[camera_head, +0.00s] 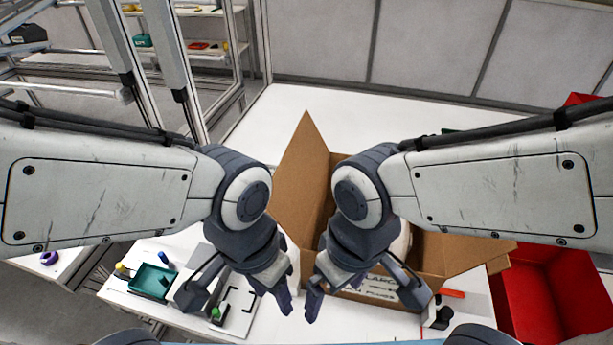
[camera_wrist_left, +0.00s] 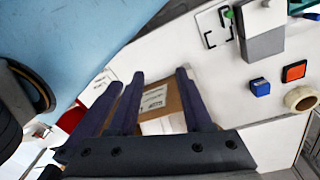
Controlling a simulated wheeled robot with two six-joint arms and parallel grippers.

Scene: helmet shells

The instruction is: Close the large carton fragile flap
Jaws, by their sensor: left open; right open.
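The large brown carton (camera_head: 345,210) stands on the white table, partly hidden behind my grippers. Its left flap (camera_head: 303,165) stands up and its right flap (camera_head: 468,254) leans outward. Part of a white object (camera_head: 402,242) shows inside. Dark lettering shows at the front, only partly readable; I cannot tell which flap is the fragile one. My left gripper (camera_head: 284,298) is open and empty near the carton's front left. My right gripper (camera_head: 314,302) is open and empty before the carton's front. In the left wrist view the carton (camera_wrist_left: 172,98) with a printed label shows between the fingers.
A red bin (camera_head: 535,300) is at the right. A teal tray (camera_head: 150,281) and small tools lie at the front left. A blue block (camera_wrist_left: 260,87) and a tape roll (camera_wrist_left: 301,98) show in the left wrist view. The table behind the carton is clear at left.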

